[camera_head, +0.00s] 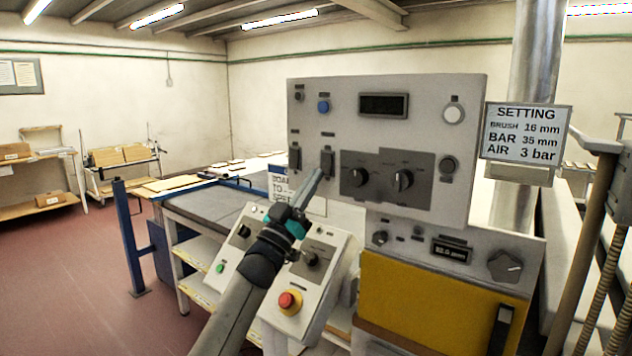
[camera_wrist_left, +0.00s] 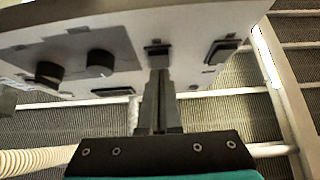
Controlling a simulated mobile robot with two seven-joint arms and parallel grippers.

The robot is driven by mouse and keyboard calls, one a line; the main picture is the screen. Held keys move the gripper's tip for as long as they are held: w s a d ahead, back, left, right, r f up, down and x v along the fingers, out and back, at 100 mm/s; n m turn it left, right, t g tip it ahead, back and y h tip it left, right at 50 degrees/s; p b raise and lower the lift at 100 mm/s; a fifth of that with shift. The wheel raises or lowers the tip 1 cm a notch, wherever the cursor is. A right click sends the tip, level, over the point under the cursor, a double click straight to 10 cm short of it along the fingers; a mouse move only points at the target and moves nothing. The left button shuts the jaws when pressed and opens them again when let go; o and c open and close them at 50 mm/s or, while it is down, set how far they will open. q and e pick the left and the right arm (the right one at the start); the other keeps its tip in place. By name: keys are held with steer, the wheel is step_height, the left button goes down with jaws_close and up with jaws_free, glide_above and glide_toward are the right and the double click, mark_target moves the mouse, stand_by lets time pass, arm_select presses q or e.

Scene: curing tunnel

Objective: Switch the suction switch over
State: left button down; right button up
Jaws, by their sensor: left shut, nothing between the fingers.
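A grey control panel (camera_head: 388,222) faces me, and its small labels are too small to read. Two dark switches sit side by side at its lower left: a left one (camera_head: 295,158) and a right one (camera_head: 327,160). I cannot read which is the suction switch. My left gripper (camera_head: 317,176) is shut and empty, its fingertips at the lower part of the right one. In the left wrist view the closed fingers (camera_wrist_left: 158,74) point at that switch (camera_wrist_left: 158,50), very close to or touching it; they hide part of it. My right gripper is not in view.
Two black knobs (camera_head: 380,177) are right of the switches. Below are a sloped box with a red emergency button (camera_head: 289,301) and a yellow panel (camera_head: 432,308). A setting sign (camera_head: 525,132) hangs at the right. Open red floor (camera_head: 90,270) lies left.

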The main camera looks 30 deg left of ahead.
arm_select(q)
steer(key=shift+w+f, duration=0.1)
steer(key=shift+w, duration=0.5)
steer(key=shift+w, duration=0.1)
steer(key=shift+w+d+f, duration=0.1)
steer(key=shift+w+f, duration=0.05)
steer(key=shift+w, duration=0.15)
